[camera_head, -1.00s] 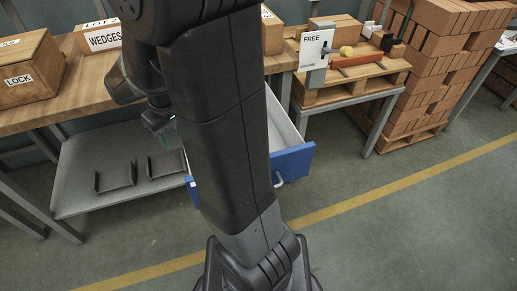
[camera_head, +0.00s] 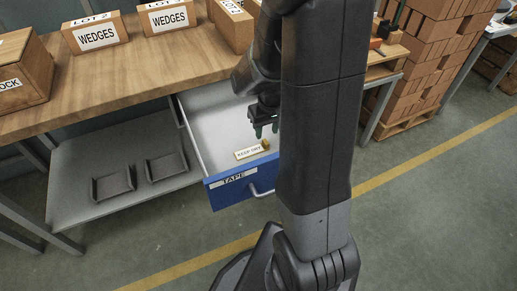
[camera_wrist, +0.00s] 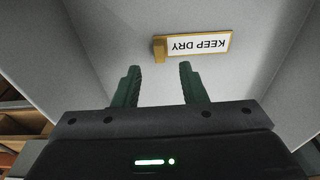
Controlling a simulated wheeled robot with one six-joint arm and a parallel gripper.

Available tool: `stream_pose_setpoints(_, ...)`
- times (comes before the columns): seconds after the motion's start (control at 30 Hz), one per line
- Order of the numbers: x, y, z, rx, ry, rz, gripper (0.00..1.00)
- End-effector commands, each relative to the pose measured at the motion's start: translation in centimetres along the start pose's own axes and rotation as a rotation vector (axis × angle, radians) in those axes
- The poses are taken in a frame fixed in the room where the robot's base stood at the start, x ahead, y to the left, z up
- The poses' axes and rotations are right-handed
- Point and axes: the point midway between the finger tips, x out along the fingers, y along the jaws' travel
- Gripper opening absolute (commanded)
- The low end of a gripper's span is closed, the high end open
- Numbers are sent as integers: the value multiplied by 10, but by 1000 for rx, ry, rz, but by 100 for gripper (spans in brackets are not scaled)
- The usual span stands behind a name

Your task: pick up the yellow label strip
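The yellow label strip (camera_head: 250,152) lies flat inside the open drawer near its front. It has a white face reading KEEP DRY, yellow edges and a small raised yellow block at one end. In the wrist view the strip (camera_wrist: 200,45) is upside down, beyond the fingertips, with its block roughly between their lines. My gripper (camera_head: 264,130) is above the drawer, pointing down, close to the strip but apart from it. In the wrist view my gripper (camera_wrist: 160,68) has its two green fingers spread with nothing between them.
The blue-fronted drawer (camera_head: 229,188), marked TAPE, is pulled out below the wooden bench (camera_head: 130,70). Its pale floor is otherwise clear where visible. WEDGES boxes (camera_head: 95,32) stand on the bench. Two dark trays (camera_head: 113,184) sit on the lower shelf. Stacked bricks (camera_head: 430,50) are at right.

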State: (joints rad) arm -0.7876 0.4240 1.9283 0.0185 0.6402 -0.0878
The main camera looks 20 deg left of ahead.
Motion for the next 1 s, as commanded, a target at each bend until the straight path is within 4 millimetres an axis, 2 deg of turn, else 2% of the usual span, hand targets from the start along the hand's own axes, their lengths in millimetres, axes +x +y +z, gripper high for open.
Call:
stream_pose_setpoints(0.4, 50, 2, 2, 0, -2, 0, 38)
stream_pose_setpoints(0.7, 53, 2, 2, 0, 0, 0, 38)
stream_pose_setpoints(0.77, 53, 2, 2, 0, 0, 0, 28)
stream_pose_setpoints(0.9, 53, 2, 2, 0, 1, 0, 1)
stream_pose_setpoints(1.0, 53, 2, 1, 0, 1, 0, 0)
